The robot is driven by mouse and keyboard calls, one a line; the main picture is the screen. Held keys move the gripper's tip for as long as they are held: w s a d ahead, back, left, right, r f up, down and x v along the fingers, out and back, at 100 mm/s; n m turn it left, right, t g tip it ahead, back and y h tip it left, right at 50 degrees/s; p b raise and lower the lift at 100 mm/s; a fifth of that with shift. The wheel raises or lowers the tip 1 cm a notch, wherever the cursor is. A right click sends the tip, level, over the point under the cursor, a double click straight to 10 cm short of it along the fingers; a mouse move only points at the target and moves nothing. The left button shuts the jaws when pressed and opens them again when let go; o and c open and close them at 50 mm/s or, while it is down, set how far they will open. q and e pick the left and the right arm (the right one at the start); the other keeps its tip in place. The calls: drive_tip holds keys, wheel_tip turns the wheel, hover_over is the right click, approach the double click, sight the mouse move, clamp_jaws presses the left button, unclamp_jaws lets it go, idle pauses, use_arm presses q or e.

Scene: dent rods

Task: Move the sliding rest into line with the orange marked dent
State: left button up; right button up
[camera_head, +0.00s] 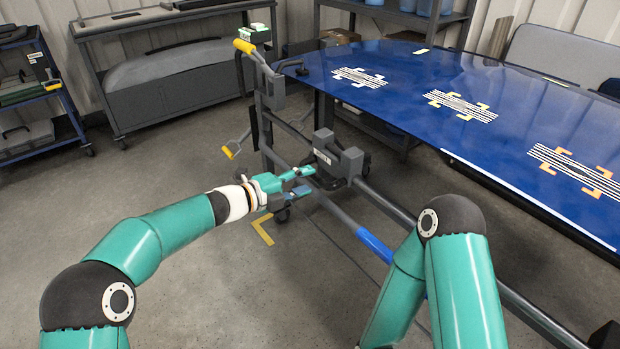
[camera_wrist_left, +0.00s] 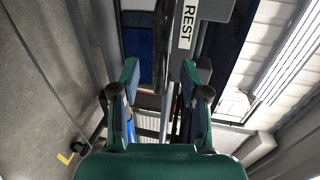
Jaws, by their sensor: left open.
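The sliding rest is a dark grey block (camera_head: 338,158) on the grey rail, beside the near edge of the blue panel, close to the rail's far end. In the left wrist view its grey part with the REST label (camera_wrist_left: 187,25) is ahead, and a dark bar lies between the finger lines. My left gripper (camera_head: 302,182) is open, just in front of the rest; contact cannot be told. The near brackets look most orange. My right gripper is out of view.
The blue panel (camera_head: 420,75) fills the right side. A post with a yellow handle (camera_head: 244,46) stands at the far end. Carts stand at the back left. A yellow floor mark (camera_head: 262,229) lies on clear floor.

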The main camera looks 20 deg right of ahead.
sight(315, 178)
use_arm(q)
drive_tip(key=shift+x, duration=2)
clamp_jaws()
